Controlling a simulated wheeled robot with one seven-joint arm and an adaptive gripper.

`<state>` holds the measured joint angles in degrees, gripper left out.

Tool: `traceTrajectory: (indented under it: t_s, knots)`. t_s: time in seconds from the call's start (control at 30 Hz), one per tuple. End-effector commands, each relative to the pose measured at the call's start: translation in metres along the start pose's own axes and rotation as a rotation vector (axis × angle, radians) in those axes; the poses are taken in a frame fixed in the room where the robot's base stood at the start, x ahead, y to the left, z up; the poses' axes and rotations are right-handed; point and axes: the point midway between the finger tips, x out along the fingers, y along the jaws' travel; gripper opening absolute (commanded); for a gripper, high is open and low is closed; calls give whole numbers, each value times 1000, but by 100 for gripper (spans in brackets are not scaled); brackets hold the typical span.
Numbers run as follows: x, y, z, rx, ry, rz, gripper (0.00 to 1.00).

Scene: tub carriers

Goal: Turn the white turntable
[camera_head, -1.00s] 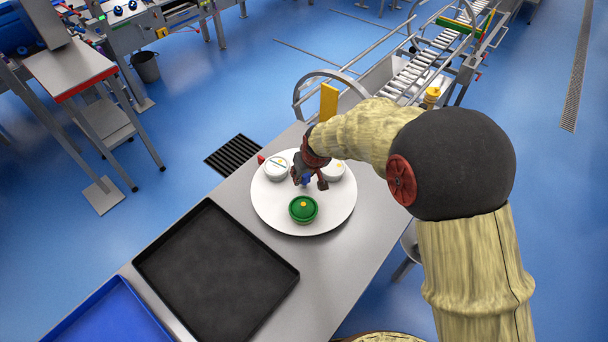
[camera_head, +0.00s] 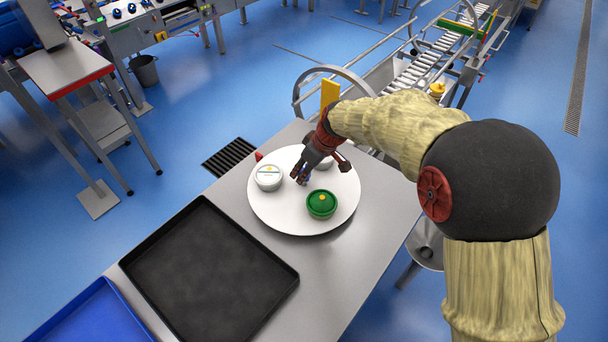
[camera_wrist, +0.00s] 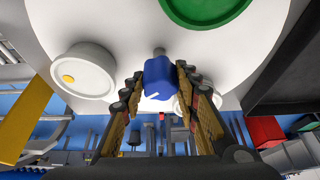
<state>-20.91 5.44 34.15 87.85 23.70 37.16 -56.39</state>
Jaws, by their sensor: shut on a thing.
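The white turntable (camera_head: 285,215) is a round plate on the grey table and carries a green tub (camera_head: 321,204) at front right. A white tub (camera_head: 268,177) stands at its left, and another white tub (camera_head: 324,161) is partly hidden behind my gripper (camera_head: 301,180). In the wrist view, my gripper (camera_wrist: 158,88) is shut on a blue knob (camera_wrist: 158,80), which sits on a short grey post at the turntable. The green tub (camera_wrist: 205,8) and a white tub with a yellow dot (camera_wrist: 84,75) flank it.
A black tray (camera_head: 205,275) lies on the table (camera_head: 345,270) in front of the turntable, with a blue tray (camera_head: 95,315) beyond it at lower left. A yellow upright piece (camera_head: 329,93) and a roller conveyor (camera_head: 430,55) stand behind the table.

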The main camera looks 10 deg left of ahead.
Motion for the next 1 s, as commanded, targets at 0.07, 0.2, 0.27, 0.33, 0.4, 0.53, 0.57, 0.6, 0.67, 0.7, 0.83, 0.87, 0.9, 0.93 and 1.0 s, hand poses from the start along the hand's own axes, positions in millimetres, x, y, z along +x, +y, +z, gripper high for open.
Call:
traceTrajectory:
  t_s: [0.07, 0.2, 0.27, 0.33, 0.4, 0.53, 0.57, 0.6, 0.67, 0.7, 0.83, 0.87, 0.9, 0.93, 1.0]
  knots:
    - [3, 1, 1, -34, 0, -14, 0]
    - [2, 1, 1, -98, 1, -40, 0]
    - [2, 1, 1, -126, 0, -52, 0]
    - [2, 1, 1, -159, 0, -65, 0]
    - [1, 2, 0, -192, 1, -77, 0]
    - [1, 1, 0, -252, 0, -103, 0]
    - [1, 1, 0, -265, 0, -109, 0]
    - [1, 1, 0, -284, 0, -117, 0]
    - [1, 1, 0, -312, 0, -129, 0]
    - [1, 1, 0, -329, 0, -136, 0]
    - [1, 1, 0, -389, 0, -161, 0]
    - [1, 1, 0, -404, 0, -167, 0]
    - [1, 1, 1, -421, -1, -175, 0]
    - [1, 1, 0, -436, -1, -181, 0]
    - [1, 1, 0, -468, -1, -194, 0]
